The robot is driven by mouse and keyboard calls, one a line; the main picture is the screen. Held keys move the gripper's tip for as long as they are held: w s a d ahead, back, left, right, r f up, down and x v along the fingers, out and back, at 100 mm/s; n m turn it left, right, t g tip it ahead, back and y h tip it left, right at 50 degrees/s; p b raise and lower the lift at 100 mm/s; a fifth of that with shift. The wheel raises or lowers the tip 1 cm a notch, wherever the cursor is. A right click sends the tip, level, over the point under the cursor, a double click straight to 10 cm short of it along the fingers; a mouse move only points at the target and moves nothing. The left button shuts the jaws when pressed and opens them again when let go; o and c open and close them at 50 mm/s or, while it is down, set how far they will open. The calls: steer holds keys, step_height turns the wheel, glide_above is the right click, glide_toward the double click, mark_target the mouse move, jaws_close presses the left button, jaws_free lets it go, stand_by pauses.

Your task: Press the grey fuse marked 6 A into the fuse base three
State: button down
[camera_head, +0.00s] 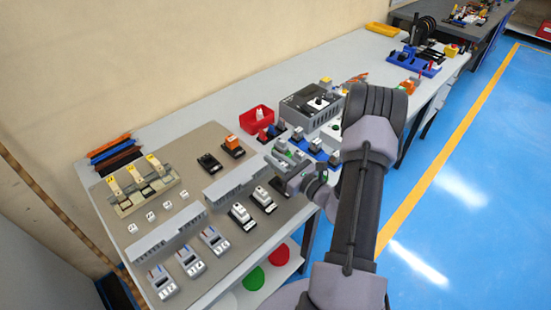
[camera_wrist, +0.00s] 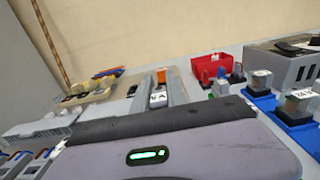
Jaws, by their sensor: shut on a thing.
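My gripper (camera_head: 284,174) hangs over the right edge of the grey-brown board. In the wrist view its two grey fingers (camera_wrist: 158,92) reach away from me, shut on a grey fuse (camera_wrist: 158,99) with a white label; the label looks like it ends in "A", but I cannot read its number. The fuse is hard to make out in the head view. A beige base strip (camera_head: 125,208) with several yellow-tagged upright parts stands at the board's back left. Small white marked tiles (camera_head: 150,217) lie in front of it. I cannot tell which place is fuse base three.
Black-based white units (camera_head: 242,216) and grey breakers (camera_head: 189,260) stand at the board's front. Grey slotted ducts (camera_head: 165,234) cross it. An orange-topped block (camera_head: 232,146) stands at the back. Blue holders (camera_head: 315,145), a red bin (camera_head: 257,119) and a grey device (camera_head: 313,104) are to the right.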

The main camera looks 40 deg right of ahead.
mark_target(275, 179)
steer(key=shift+f+b, duration=0.9)
steer(key=shift+f, duration=0.6)
steer(key=shift+f+b, duration=1.35)
steer(key=shift+b, duration=0.05)
steer(key=c, duration=1.3)
jaws_free()
steer(key=shift+o, duration=0.2)
steer(key=s+d+p, duration=0.1)
steer(key=s+p, duration=0.3)
steer(key=s, duration=1.3)
steer(key=shift+s, duration=0.2)
steer(key=shift+d, duration=0.15)
